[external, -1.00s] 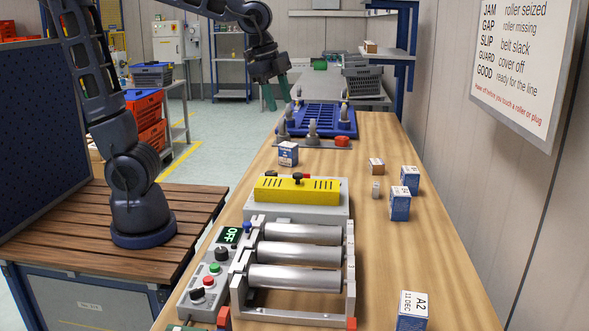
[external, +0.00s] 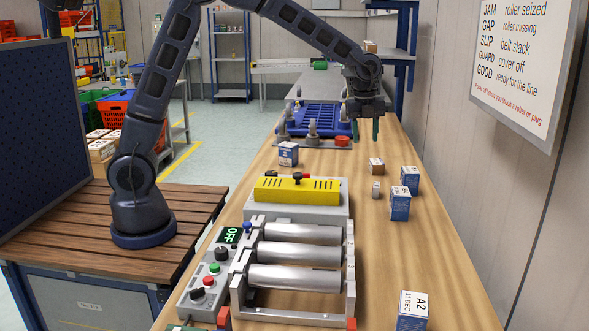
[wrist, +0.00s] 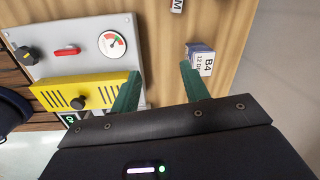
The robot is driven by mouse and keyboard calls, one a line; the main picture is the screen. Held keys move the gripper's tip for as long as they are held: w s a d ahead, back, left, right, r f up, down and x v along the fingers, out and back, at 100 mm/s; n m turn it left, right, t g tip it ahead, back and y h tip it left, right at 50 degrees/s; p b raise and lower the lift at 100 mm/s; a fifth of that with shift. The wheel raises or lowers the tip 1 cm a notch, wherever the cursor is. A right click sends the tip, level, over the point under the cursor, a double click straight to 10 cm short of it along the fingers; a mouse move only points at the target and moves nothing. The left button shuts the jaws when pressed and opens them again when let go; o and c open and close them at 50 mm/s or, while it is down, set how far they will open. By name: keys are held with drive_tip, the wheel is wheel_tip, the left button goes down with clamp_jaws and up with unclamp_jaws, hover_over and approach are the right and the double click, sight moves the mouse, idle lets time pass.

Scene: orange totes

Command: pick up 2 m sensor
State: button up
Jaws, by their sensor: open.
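I cannot tell which thing is the 2 m sensor, as no label reads that way clearly. Candidates on the wooden bench are a small brown box (external: 376,166), a small grey piece (external: 376,188), and blue-and-white boxes, one (external: 410,180) behind another (external: 400,204). My gripper (external: 366,131) is open and empty above the far part of the bench, beyond these boxes. In the wrist view my gripper (wrist: 160,75) has its green fingers spread, with a box marked B4 (wrist: 203,60) by the right fingertip.
A roller unit with a yellow cover (external: 297,190) and an OFF display (external: 229,235) fills the near bench. A blue-and-white box (external: 288,154) stands behind it, and a box marked A2 (external: 412,311) at front right. A blue tray (external: 316,118) lies farther back. The wall sign (external: 530,70) is right.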

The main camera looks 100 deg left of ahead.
sight(377, 185)
drive_tip(key=w+a+f+m, duration=0.1)
drive_tip(key=w+a+f, duration=0.1)
drive_tip(key=f, duration=0.1)
drive_tip(key=w+a+f+m, duration=0.1)
drive_tip(key=w+a+f, duration=0.1)
drive_tip(key=a+f, duration=0.1)
drive_tip(key=w+a+f+m, duration=0.1)
drive_tip(key=a+f, duration=0.2)
drive_tip(key=f, duration=0.2)
drive_tip(key=shift+w+a+m+g, duration=0.2)
drive_tip(key=shift+w+m+g, duration=0.1)
drive_tip(key=shift+w+m, duration=0.1)
wheel_tip(377, 185, down, 11)
drive_tip(key=shift+d+r, duration=0.1)
drive_tip(key=shift+d, duration=0.05)
clamp_jaws()
